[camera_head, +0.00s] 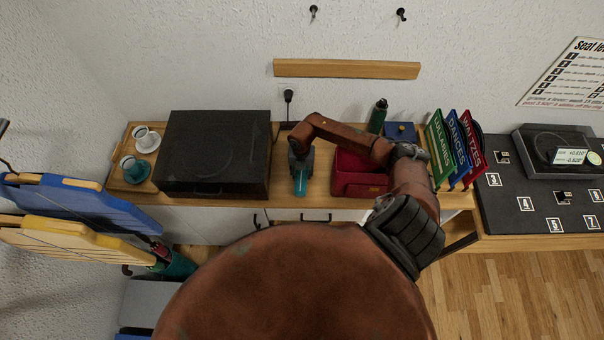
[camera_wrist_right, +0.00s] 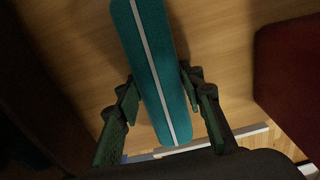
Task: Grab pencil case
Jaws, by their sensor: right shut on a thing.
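The pencil case (camera_wrist_right: 152,65) is a long teal case with a pale stripe down its length. In the right wrist view it lies between the two fingers of my right gripper (camera_wrist_right: 160,95), which is shut on it. In the head view the teal case (camera_head: 301,186) shows just below my right gripper (camera_head: 300,172), over the wooden table between the black case and the red bin. I cannot tell whether it touches the table. My left gripper is not in view.
A large black case (camera_head: 213,150) stands to the left and a red bin (camera_head: 347,182) close to the right. A tray (camera_head: 118,181) with cups is at far left. Upright folders (camera_head: 440,150) and a dark green bottle (camera_head: 377,116) stand farther right.

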